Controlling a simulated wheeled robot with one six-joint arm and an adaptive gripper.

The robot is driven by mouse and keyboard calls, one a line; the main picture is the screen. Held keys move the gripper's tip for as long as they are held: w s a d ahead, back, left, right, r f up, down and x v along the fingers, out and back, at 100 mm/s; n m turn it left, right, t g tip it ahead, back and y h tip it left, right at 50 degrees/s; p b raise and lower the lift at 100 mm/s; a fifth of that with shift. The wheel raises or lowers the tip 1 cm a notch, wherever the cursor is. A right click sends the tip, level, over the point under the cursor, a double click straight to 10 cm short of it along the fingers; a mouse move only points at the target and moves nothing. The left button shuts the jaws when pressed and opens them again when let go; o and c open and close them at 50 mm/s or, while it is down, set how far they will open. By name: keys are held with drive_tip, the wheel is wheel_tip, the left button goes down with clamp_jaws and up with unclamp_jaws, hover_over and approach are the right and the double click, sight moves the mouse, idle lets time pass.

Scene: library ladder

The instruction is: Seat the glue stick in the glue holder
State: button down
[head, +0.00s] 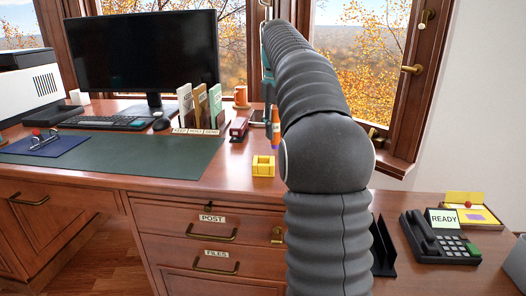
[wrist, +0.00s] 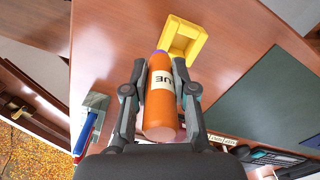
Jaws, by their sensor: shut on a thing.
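The glue stick (wrist: 160,105) is an orange cylinder with a purple tip and a pale label. My gripper (wrist: 158,66) is shut on its sides, one finger on each side. The purple tip points toward the glue holder (wrist: 184,40), a yellow square cup with an open top. In the head view the glue stick (head: 276,126) hangs roughly upright above the desk, behind and slightly right of the yellow holder (head: 263,167). The stick appears apart from the holder. My arm hides most of my gripper in the head view.
A red stapler-like object (head: 238,128) and an orange mug (head: 241,97) stand behind the holder. A file sorter (head: 200,130) is to the left, beside the green desk mat (head: 120,155). A telephone (head: 440,238) is on the lower surface at right. Bare wood surrounds the holder.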

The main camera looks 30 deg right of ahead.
drive_tip(key=shift+w+a+f+b, duration=0.2)
drive_tip(key=shift+a+f, duration=0.3)
drive_tip(key=shift+f, duration=0.5)
drive_tip(key=shift+w+a+f+b, duration=0.2)
drive_tip(key=shift+a+f, duration=0.35)
drive_tip(key=shift+f, duration=0.45)
drive_tip(key=shift+w+a+f+b, duration=0.2)
drive_tip(key=shift+a+f, duration=0.3)
drive_tip(key=shift+f, duration=0.5)
drive_tip(key=shift+f, duration=0.1)
drive_tip(key=c, duration=0.9)
unclamp_jaws()
drive_tip(key=shift+c, duration=0.2)
wheel_tip(320, 180, up, 12)
drive_tip(key=p, duration=0.1)
drive_tip(key=shift+s, duration=0.1)
